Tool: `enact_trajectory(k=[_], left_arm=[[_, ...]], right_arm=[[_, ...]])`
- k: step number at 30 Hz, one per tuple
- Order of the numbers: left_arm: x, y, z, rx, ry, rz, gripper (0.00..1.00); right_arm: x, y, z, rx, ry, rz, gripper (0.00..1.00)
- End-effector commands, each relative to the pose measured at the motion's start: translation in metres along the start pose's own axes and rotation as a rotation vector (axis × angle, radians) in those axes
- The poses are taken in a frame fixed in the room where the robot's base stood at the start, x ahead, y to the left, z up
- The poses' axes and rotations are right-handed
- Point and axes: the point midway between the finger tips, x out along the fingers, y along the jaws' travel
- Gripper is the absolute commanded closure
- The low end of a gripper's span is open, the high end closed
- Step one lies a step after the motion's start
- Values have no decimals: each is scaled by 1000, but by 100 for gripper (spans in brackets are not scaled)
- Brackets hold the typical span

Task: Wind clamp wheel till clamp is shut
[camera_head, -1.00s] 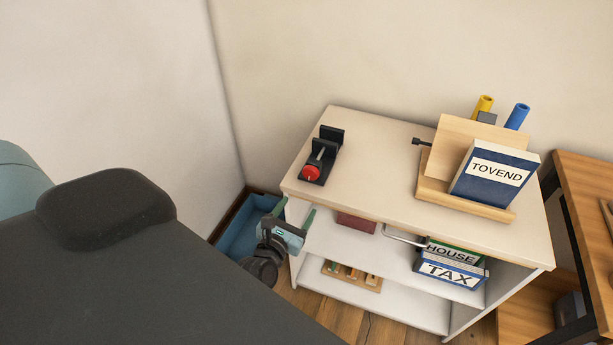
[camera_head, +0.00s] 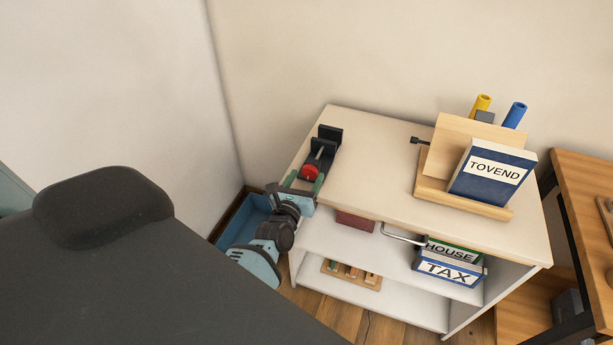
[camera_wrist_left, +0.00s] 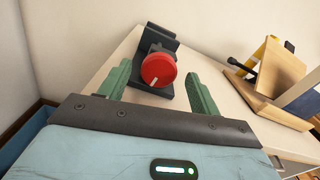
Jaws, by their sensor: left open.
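The clamp (camera_head: 327,146) is a dark vise on the left part of the white shelf unit's top. Its red wheel (camera_head: 309,172) faces the front left. In the left wrist view the red wheel (camera_wrist_left: 159,70) shows a pale mark low on its face, and the dark clamp (camera_wrist_left: 160,38) stands behind it. A gap shows between the clamp's jaws in the head view. My left gripper (camera_head: 306,182) is open with green fingers, one on each side of the wheel. In the left wrist view the fingers (camera_wrist_left: 159,88) look apart from the wheel. My right gripper is not in view.
A wooden stand (camera_head: 465,201) with a blue TOVEND box (camera_head: 492,173) is on the right of the white top (camera_head: 385,180). HOUSE (camera_head: 455,250) and TAX (camera_head: 449,271) boxes lie on the shelf below. A blue bin (camera_head: 243,225) is on the floor. The top's middle is clear.

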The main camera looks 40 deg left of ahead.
Motion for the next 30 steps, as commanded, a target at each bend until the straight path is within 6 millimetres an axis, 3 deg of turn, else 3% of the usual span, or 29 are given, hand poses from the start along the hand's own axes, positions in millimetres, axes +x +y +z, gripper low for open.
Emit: enact_trajectory(k=[5, 14, 24, 30], left_arm=[[12, 0, 0, 2, 1, 1, 37], [14, 0, 0, 1, 1, 1, 37], [14, 0, 0, 1, 1, 1, 80], [14, 0, 0, 13, 1, 1, 81]], right_arm=[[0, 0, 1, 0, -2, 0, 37], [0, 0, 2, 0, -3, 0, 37], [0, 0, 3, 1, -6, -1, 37], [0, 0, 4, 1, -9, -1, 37]])
